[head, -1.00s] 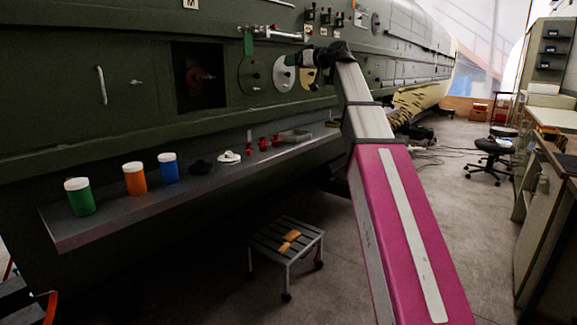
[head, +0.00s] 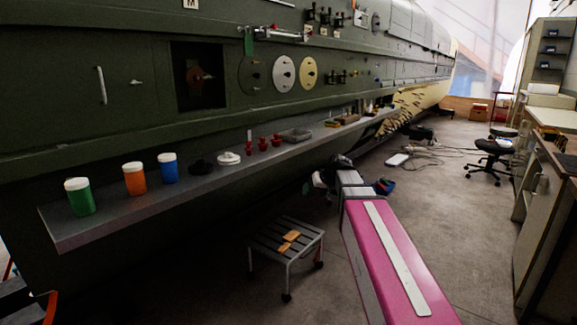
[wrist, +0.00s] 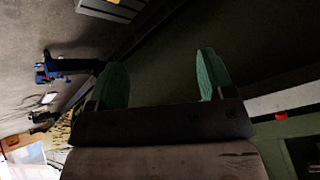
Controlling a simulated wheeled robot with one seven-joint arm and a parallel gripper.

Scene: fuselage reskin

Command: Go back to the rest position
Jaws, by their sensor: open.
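My gripper shows in the wrist view (wrist: 160,82) with two green fingers spread apart and nothing between them. In the head view my pink arm reaches forward low over the floor, right of the shelf. The gripper end there is dark and small near the shelf's underside, and its fingers are hard to make out. The dark green fuselage side (head: 130,60) stands to the left of the arm, apart from it.
A grey shelf (head: 110,222) along the fuselage holds green, orange and blue jars, red pieces and trays. A step stool (head: 270,238) stands on the floor left of my arm. An office chair (head: 490,150) and workbenches line the right.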

